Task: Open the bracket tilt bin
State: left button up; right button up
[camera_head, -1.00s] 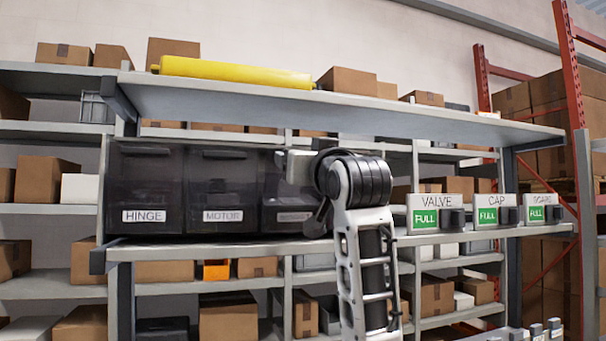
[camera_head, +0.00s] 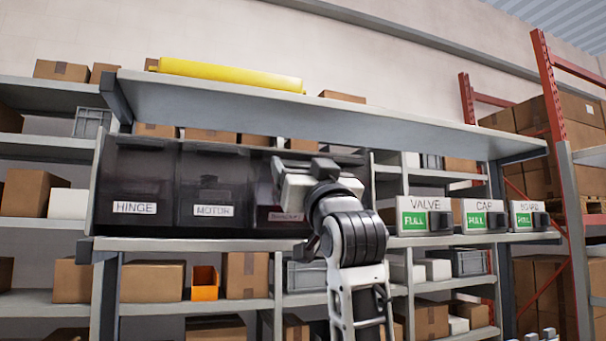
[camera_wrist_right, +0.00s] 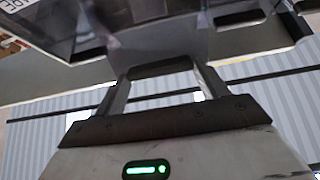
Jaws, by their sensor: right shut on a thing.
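The bracket tilt bin (camera_head: 267,190) is the third dark, see-through bin in the row, right of the hinge bin (camera_head: 137,180) and the motor bin (camera_head: 208,180). Its label is partly hidden and blurred. My right gripper (camera_head: 284,172) is at the upper front of this bin, covering its right part. In the right wrist view the gripper's fingers (camera_wrist_right: 162,82) are around a dark bar at the bin's front; the gripper is shut on the bin's edge or handle. How far the bin is tilted is hard to tell. My left gripper is not in view.
An upper shelf board (camera_head: 330,118) runs close above the bins. The valve (camera_head: 423,216), cap (camera_head: 482,216) and third dispenser (camera_head: 528,216) stand to the right on the same shelf (camera_head: 440,240). A yellow roll (camera_head: 230,76) lies on top.

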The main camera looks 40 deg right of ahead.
dwell(0.4)
jog(key=o, duration=1.4)
jog(key=b+v, duration=0.1)
jog(key=v, duration=0.1)
jog(key=shift+s+f, duration=0.25)
jog(key=shift+f, duration=0.1)
jog(key=s+a, duration=0.1)
jog(key=s, duration=0.3)
jog(key=s+a, duration=0.1)
jog(key=s, duration=0.3)
jog(key=s+a+b, duration=0.1)
jog(key=s, duration=0.3)
jog(key=shift+a, duration=0.1)
